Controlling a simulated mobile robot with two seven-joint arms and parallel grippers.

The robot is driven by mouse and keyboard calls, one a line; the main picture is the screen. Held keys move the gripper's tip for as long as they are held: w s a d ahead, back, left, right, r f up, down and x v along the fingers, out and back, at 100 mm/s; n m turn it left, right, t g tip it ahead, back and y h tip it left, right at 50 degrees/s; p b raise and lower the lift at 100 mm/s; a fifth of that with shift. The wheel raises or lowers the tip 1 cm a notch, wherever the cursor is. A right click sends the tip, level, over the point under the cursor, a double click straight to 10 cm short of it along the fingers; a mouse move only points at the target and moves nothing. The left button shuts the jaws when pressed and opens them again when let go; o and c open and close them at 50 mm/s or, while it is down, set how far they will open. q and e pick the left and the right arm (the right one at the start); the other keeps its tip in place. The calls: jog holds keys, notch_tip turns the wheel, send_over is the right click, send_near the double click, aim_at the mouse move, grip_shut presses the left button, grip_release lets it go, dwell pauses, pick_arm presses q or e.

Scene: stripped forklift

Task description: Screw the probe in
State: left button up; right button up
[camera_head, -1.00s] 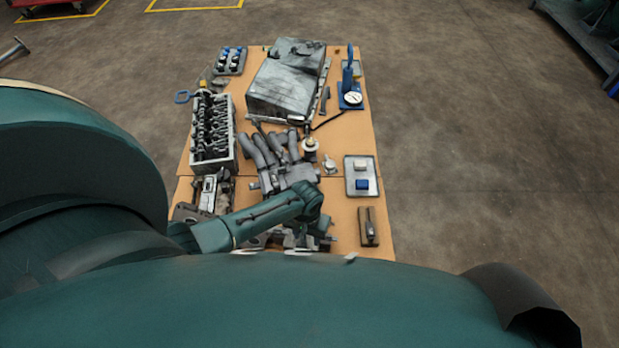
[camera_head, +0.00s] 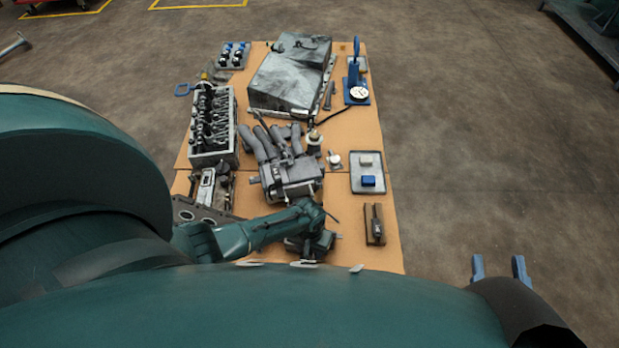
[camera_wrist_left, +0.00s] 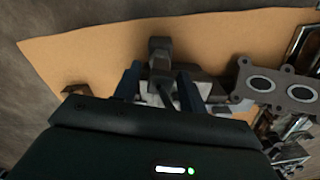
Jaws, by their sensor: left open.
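My left arm crosses the front of the bench in the head view. Its gripper is hidden there by the arm and my body. In the left wrist view my left gripper (camera_wrist_left: 158,88) is open, with its two fingers on either side of a dark grey block-headed part (camera_wrist_left: 160,58). I cannot tell whether this part is the probe or whether a finger touches it. A dark grey housing (camera_head: 319,246) lies under the arm's end. My right gripper (camera_head: 499,268) shows at the lower right, its two blue-grey fingers apart and empty, over the floor beside the bench.
The bench top (camera_head: 345,235) is crowded. An engine manifold (camera_head: 285,165), a cylinder head (camera_head: 212,125), a large grey cover (camera_head: 290,78) and a blue gauge stand (camera_head: 356,85) stand further back.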

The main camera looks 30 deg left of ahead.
pick_arm(q)
jog(key=c, duration=0.9)
